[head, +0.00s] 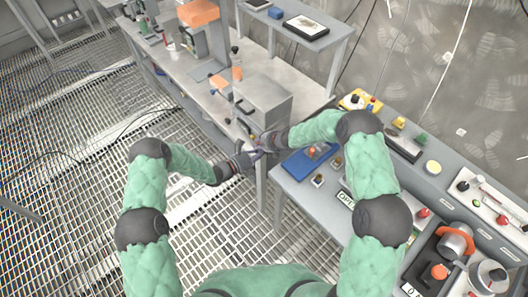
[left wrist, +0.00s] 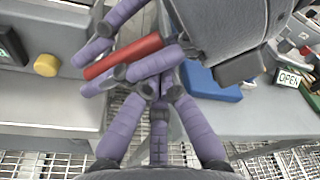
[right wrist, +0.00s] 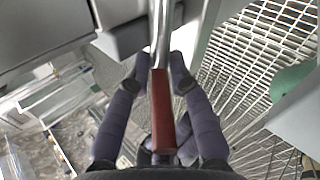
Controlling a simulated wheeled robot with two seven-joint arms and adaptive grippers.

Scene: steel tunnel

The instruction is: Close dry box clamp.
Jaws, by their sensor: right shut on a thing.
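The dry box (head: 265,100) is a grey box on the bench edge, seen from above in the head view. Its clamp handle (right wrist: 162,110) is a red grip on a shiny metal bar in the right wrist view. The red grip also shows in the left wrist view (left wrist: 122,56). My right gripper (head: 264,144) is shut on the red handle, its purple fingers around it. My left gripper (head: 245,162) is close beside it, below the box front. Its fingertips (left wrist: 160,92) come near the right fingers; whether they are open or shut is unclear.
A workbench (head: 210,85) with tools and an orange-topped machine (head: 198,14) runs to the upper left. A side table (head: 285,190) with a blue tray (head: 304,162) is right of my grippers. Grating floor (head: 70,150) is clear at left.

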